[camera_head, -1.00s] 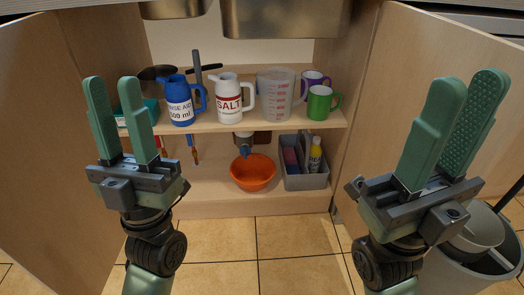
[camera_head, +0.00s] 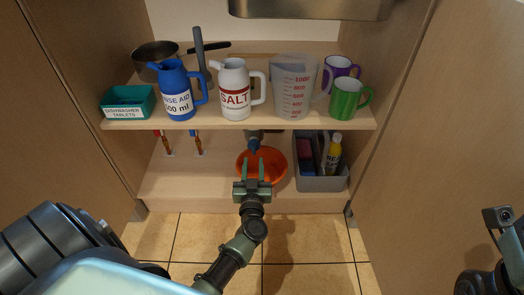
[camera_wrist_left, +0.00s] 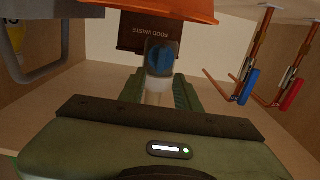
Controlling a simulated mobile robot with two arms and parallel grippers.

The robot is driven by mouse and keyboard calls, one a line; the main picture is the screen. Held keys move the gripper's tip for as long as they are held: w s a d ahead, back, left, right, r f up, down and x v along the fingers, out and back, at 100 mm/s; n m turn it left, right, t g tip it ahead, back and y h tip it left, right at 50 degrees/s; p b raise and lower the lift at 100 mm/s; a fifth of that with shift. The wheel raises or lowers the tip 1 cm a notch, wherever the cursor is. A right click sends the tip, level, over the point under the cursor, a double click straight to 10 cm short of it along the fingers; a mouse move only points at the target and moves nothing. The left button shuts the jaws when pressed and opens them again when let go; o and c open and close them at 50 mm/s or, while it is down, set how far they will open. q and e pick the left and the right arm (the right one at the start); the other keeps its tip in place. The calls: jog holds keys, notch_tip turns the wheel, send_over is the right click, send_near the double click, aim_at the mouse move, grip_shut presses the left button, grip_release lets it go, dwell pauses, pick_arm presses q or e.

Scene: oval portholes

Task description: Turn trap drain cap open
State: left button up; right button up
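The blue trap drain cap (camera_head: 253,145) is at the lower end of the drain trap, under the cabinet shelf and above the orange bowl (camera_head: 277,166). The left wrist view seems upside down; there the blue cap (camera_wrist_left: 160,56) shows through or behind a clear part, with the orange bowl (camera_wrist_left: 165,8) at the top. My left gripper (camera_head: 257,165) is open, in front of and over the bowl, its fingers pointing at the trap. In the wrist view its green fingers (camera_wrist_left: 158,92) are on either side below the cap. Contact cannot be told. My right gripper's fingers are out of view.
A grey caddy (camera_head: 320,183) with bottles stands right of the bowl. The shelf (camera_head: 235,124) above holds jugs, mugs and a teal box. Pipes with valves (camera_head: 197,144) hang at left. A brown food waste box (camera_wrist_left: 150,30) is behind the cap. Cabinet doors flank both sides.

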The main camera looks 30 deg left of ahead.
aim_at(254, 149)
pick_arm(q)
jog(key=b+x, duration=0.1)
jog(key=x, duration=0.3)
jog(key=shift+w+f+b, duration=0.1)
jog(key=shift+b, duration=0.25)
jog(key=shift+w+a, duration=0.45)
jog(key=shift+w, duration=0.1)
grip_shut()
